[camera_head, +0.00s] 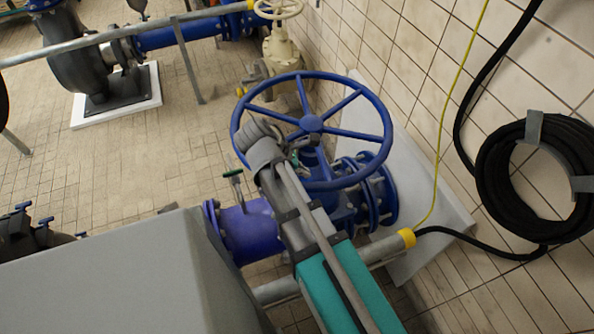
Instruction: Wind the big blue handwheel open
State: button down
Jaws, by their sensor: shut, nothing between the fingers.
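The big blue handwheel (374,136) is a spoked ring with a central hub, on top of a blue valve (342,207) in the middle of the head view. My arm reaches up from the bottom, and its grey wrist lies over the wheel's near left rim. My gripper (292,152) is small and partly hidden by the wrist, just left of the hub. It is shut and holds nothing. I cannot tell whether it touches a spoke or the rim. Part of the rim and the valve body are hidden behind my arm.
A cream valve with a small handwheel (279,9) stands behind. A grey rail (150,32) crosses the upper left. A coiled black hose (497,185) hangs on the tiled wall at right, with a yellow cable (444,128) nearby. Tiled floor (130,165) is clear at left.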

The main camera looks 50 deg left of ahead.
aim_at(324, 175)
jog(key=shift+w+d+f+b, duration=0.25)
jog(key=shift+w+d, duration=0.2)
jog(key=shift+w, duration=0.3)
jog(key=shift+w+d+f+b, duration=0.15)
jog(key=shift+w+d+f, duration=0.1)
jog(key=shift+w+d, duration=0.35)
jog(key=shift+w, duration=0.4)
